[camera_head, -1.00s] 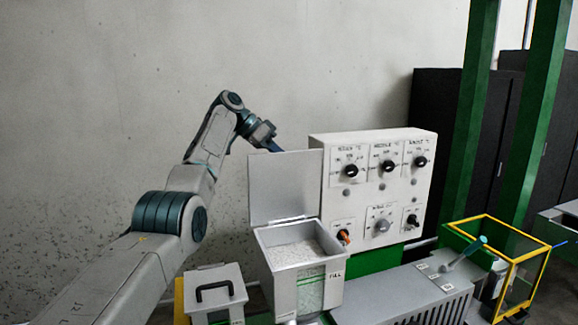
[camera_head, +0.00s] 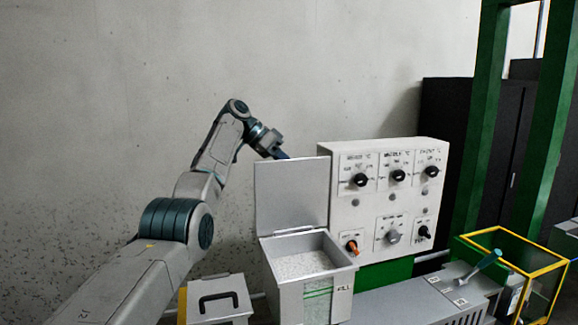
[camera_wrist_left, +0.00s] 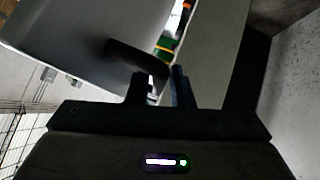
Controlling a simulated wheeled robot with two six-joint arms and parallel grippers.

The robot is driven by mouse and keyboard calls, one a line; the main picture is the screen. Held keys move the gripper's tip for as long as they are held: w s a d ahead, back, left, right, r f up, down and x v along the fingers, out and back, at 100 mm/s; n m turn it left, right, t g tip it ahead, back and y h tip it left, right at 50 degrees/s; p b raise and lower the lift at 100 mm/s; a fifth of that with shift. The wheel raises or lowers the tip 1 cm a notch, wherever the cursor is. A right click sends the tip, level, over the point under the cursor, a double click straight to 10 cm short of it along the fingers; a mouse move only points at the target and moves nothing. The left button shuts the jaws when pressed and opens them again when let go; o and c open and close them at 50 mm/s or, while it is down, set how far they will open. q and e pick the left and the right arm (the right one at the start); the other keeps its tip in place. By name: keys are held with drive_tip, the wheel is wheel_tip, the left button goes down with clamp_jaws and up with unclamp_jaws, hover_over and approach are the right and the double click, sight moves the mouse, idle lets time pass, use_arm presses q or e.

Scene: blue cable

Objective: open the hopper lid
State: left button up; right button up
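The hopper lid (camera_head: 291,194) stands upright, open, at the back of the hopper (camera_head: 303,264). Pale pellets show inside the hopper. My left gripper (camera_head: 281,153) is at the lid's top edge, on its far side, with its tips partly hidden by the lid. In the left wrist view the left gripper (camera_wrist_left: 164,88) shows a gap between its two fingers. A dark handle (camera_wrist_left: 128,55) on the grey lid (camera_wrist_left: 75,35) reaches close to the left-hand finger, and I see no clear grip on it. My right gripper is out of view.
A white control panel (camera_head: 385,200) with several knobs stands right of the lid. A smaller grey box (camera_head: 216,299) with a black handle is left of the hopper. A yellow-framed bin (camera_head: 525,268) and a teal-handled tool (camera_head: 482,267) are at right.

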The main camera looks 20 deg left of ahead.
use_arm(q)
drive_tip(key=p+v, duration=0.2)
drive_tip(key=v, duration=0.8)
drive_tip(key=shift+a+r, duration=0.2)
drive_tip(key=shift+a, duration=0.1)
